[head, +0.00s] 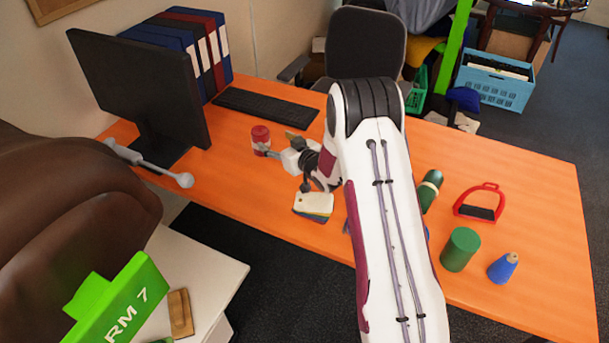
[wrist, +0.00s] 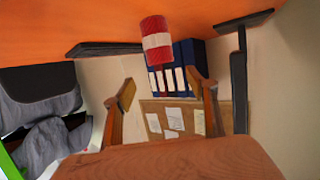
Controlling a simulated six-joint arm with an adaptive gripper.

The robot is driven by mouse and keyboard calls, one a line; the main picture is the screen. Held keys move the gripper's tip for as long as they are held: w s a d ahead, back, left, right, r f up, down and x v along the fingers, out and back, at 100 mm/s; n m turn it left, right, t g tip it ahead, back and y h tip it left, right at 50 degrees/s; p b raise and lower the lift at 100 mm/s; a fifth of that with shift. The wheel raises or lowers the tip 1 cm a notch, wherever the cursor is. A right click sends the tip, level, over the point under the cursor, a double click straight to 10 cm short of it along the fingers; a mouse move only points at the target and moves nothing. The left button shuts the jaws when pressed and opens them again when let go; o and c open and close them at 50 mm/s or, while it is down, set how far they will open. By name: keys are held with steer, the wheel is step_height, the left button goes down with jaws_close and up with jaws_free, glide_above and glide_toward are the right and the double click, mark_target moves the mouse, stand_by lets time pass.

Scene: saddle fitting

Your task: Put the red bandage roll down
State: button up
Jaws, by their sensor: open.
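The red bandage roll (head: 260,136) stands upright on the orange table, left of my arm and in front of the keyboard. In the wrist view, which is upside down, the red roll (wrist: 155,41) with its white band shows against the table surface. My gripper (head: 268,151) is right beside the roll in the head view. In the wrist view my gripper (wrist: 167,90) has its two fingers spread wide with nothing held between them. The roll shows past the fingertips, apart from both fingers in the picture.
A monitor (head: 145,90), keyboard (head: 265,107) and binders (head: 205,45) are behind. Sample cards (head: 313,204) lie near my gripper. Right of my arm are a green cylinder (head: 460,249), a blue cone (head: 503,267), a red stirrup (head: 480,203) and a dark green roll (head: 430,190).

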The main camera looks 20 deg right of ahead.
steer(key=s+d+r+g+h, duration=0.1)
steer(key=s+r+h, duration=0.15)
steer(key=r, duration=0.45)
steer(key=s+d+r+g+h, duration=0.1)
steer(key=s+r, duration=0.2)
steer(key=r, duration=0.4)
steer(key=s+r+m+g+h, duration=0.1)
steer(key=s+r+m+g, duration=0.1)
steer(key=s+r, duration=0.8)
steer(key=s+a+g, duration=0.2)
steer(key=s+a, duration=0.1)
steer(key=s, duration=1.5)
steer(key=s+a+g, duration=0.2)
steer(key=s+a, duration=0.1)
steer(key=s, duration=1.5)
steer(key=shift+s+a+m+g+y, duration=0.15)
steer(key=shift+s+m+g+y, duration=0.2)
steer(key=shift+m+y, duration=0.1)
